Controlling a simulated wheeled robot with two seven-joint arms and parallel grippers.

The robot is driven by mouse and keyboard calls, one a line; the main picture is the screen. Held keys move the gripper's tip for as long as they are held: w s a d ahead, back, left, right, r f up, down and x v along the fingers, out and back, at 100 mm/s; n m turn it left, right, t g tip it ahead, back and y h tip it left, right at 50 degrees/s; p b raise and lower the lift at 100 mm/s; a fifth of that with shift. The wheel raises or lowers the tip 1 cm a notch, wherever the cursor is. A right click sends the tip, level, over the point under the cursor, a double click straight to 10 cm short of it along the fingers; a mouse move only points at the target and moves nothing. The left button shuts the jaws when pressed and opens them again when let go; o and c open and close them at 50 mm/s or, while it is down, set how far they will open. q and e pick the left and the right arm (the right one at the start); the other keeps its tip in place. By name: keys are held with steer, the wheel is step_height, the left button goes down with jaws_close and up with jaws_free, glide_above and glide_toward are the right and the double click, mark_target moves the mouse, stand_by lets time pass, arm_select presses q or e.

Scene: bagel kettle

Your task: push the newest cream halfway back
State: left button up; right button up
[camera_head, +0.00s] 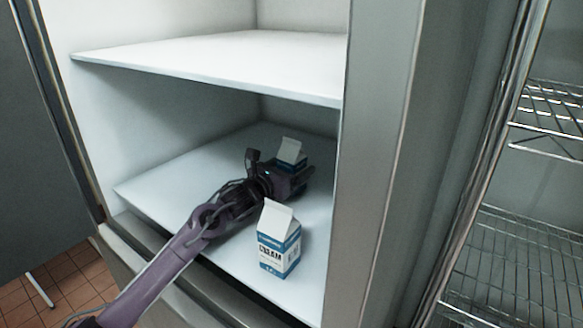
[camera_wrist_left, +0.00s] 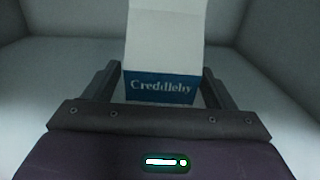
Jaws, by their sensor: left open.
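Two blue-and-white cream cartons stand on the fridge's lower shelf (camera_head: 155,190). The front carton (camera_head: 279,245) is upright near the shelf's front edge, to the right of my left forearm. The rear carton (camera_head: 291,152) is deeper in, its lower part hidden by my left gripper. My left gripper (camera_head: 281,170) reaches over the shelf, open, at the rear carton. In the left wrist view the carton (camera_wrist_left: 163,88) appears between the two spread fingers, with "Creddleby" on its blue band. I cannot tell whether the fingers touch it. No date is readable on either carton.
An empty upper shelf (camera_head: 215,60) lies above my arm. The fridge's side wall and steel frame (camera_head: 375,170) stand close on the right. The lower shelf's left side is clear. A wire rack (camera_head: 520,250) stands further right.

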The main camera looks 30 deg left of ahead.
arm_select(q)
steer(key=shift+f, duration=0.2)
steer(key=shift+s+a+f+b, duration=0.15)
steer(key=shift+s+b, duration=0.2)
steer(key=shift+s, duration=0.1)
steer(key=s, duration=0.2)
steer(key=s+b, duration=0.1)
steer(key=s, duration=0.1)
steer(key=s+a+b, duration=0.1)
steer(key=s, duration=0.1)
steer(key=shift+s+r+b, duration=0.25)
steer(key=shift+s+b, duration=0.05)
steer(key=shift+s, duration=0.1)
